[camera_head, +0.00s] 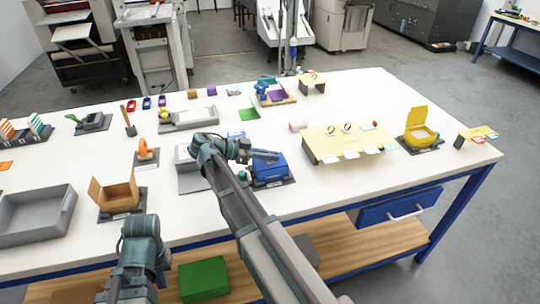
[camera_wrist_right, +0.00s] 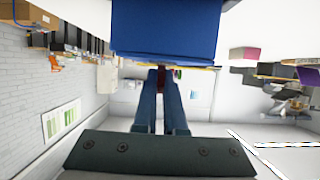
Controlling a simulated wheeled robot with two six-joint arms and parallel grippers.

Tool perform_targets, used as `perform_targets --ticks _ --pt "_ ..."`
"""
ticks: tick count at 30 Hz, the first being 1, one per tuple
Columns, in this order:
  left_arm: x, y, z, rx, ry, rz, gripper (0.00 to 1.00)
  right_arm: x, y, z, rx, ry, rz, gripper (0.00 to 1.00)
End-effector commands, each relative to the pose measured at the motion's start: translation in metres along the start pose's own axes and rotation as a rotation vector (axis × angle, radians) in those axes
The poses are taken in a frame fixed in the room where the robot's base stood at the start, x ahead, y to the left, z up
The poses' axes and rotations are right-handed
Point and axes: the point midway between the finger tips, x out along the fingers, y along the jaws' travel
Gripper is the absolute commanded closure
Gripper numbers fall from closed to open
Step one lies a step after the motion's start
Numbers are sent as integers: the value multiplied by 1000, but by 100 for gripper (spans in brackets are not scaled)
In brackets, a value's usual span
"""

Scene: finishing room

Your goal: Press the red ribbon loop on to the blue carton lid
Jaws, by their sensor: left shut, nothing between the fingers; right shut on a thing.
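The blue carton (camera_head: 270,170) stands shut on a dark base near the middle of the table. It also fills the top of the right wrist view (camera_wrist_right: 165,30), which is upside down. My right gripper (camera_head: 276,155) reaches in level from the left over the carton lid. In the right wrist view its fingers (camera_wrist_right: 160,85) are shut on a small dark red piece (camera_wrist_right: 162,78), likely the red ribbon loop, mostly hidden. It is close to the carton's edge; I cannot tell if it touches. My left gripper (camera_head: 158,272) is low at the front left, shut and empty, its fingers hardly visible.
A yellow board (camera_head: 320,145) with small loops and white tags lies right of the carton. A yellow open box (camera_head: 420,136) stands further right. An open brown box (camera_head: 115,193) and a grey tray (camera_head: 38,213) stand at left. The front right tabletop is clear.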

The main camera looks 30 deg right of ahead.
Motion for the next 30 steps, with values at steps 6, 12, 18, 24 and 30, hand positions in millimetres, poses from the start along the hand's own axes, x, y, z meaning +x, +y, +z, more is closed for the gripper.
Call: perform_targets --ticks 6,12,18,24,30 --pt "0 0 0 0 0 0 100 0 0 0 -1 -3 1 100" --pt "-1 0 0 0 0 0 100 0 0 0 -1 -2 0 74" --pt "-1 0 0 0 0 0 100 0 0 0 0 -2 0 57" --pt "-1 0 0 0 0 0 100 0 0 0 0 -1 0 41" --pt "-1 0 0 0 0 0 100 0 0 0 0 -1 0 37"
